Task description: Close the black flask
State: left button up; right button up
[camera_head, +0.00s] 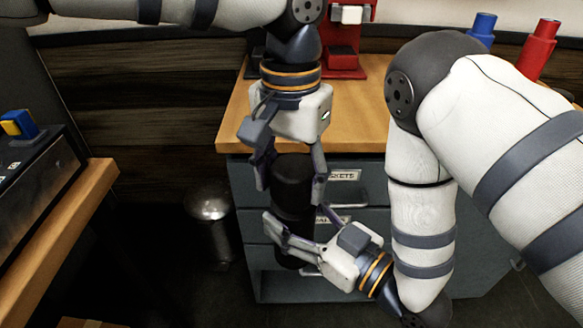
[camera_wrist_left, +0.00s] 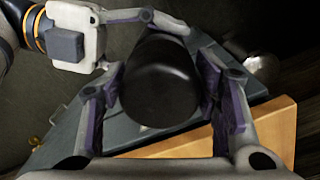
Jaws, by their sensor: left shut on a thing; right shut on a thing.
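The black flask (camera_head: 293,185) is held upright in the air in front of the grey drawer cabinet. My left gripper (camera_head: 290,180) points down from above and is shut around its upper end. My right gripper (camera_head: 288,238) comes from the lower right and is shut around its lower part. In the left wrist view, the smooth black end of the flask (camera_wrist_left: 160,85) sits between my left gripper's fingers (camera_wrist_left: 162,98), with my right gripper (camera_wrist_left: 95,38) at the upper left. I cannot make out the seam between lid and body.
A wooden-topped cabinet (camera_head: 345,120) with grey drawers stands behind. On it are a red machine (camera_head: 343,60), a blue cylinder (camera_head: 482,28) and a red cylinder (camera_head: 538,48). A metal bin (camera_head: 208,205) stands left of the cabinet. Another wooden counter (camera_head: 70,215) is at far left.

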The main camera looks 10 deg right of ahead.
aim_at(289, 166)
pick_arm(q)
jog(key=shift+f, duration=0.6)
dwell(0.5)
jog(key=m, duration=0.4)
jog(key=shift+f, duration=0.1)
jog(key=m, duration=0.2)
jog(key=shift+w+a+m, duration=0.1)
jog(key=shift+w+m, duration=0.1)
jog(key=shift+m, duration=0.1)
jog(key=o, duration=1.1)
jog(key=shift+r, duration=0.2)
notch_tip(289, 166, up, 4)
jog(key=shift+r, duration=0.2)
jog(key=shift+c, duration=0.2)
